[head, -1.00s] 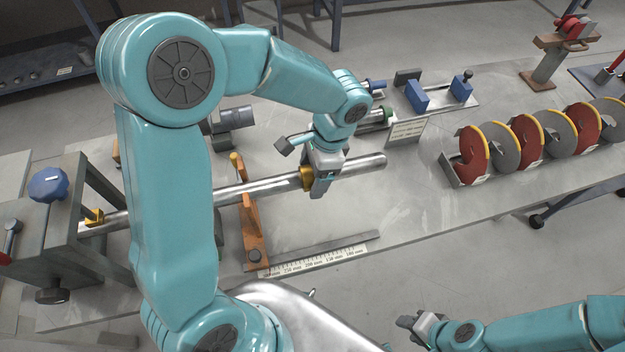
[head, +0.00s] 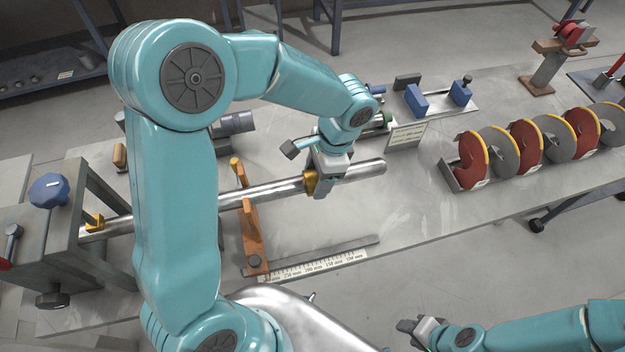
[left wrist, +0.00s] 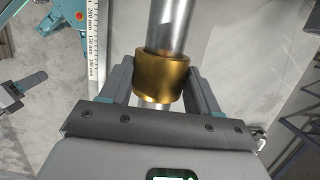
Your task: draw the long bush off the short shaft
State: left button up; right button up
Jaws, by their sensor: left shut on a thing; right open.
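The brass-coloured bush (head: 310,183) sits around the bare metal shaft (head: 274,190), between the orange rest and the shaft's rounded free end at right. My left gripper (head: 323,186) is shut on the bush from above. In the left wrist view the bush (left wrist: 162,72) lies between the two fingers, and the shaft (left wrist: 166,28) shows on both sides of it. My right gripper (head: 417,328) is open and empty at the bottom, away from the shaft.
An orange rest (head: 249,218) stands by the shaft. A clamp stand with a blue knob (head: 49,190) is at left. A scale bar (head: 312,262) lies in front.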

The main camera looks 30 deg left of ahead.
aim_at(351, 169)
pick_arm(q)
jog(key=shift+w+d+r+p, duration=0.1)
jog(key=shift+w+d+p, duration=0.5)
jog(key=shift+w+d, duration=1.05)
jog(key=shift+w, duration=0.25)
jog(key=shift+c, duration=0.6)
jog(key=shift+w+d+p, duration=0.4)
jog(key=shift+w+d, duration=0.35)
jog(key=shift+w, duration=0.1)
jog(key=w+d+p, duration=0.5)
jog(key=w+d, duration=0.3)
jog(key=w, duration=0.2)
jog(key=shift+d, duration=0.2)
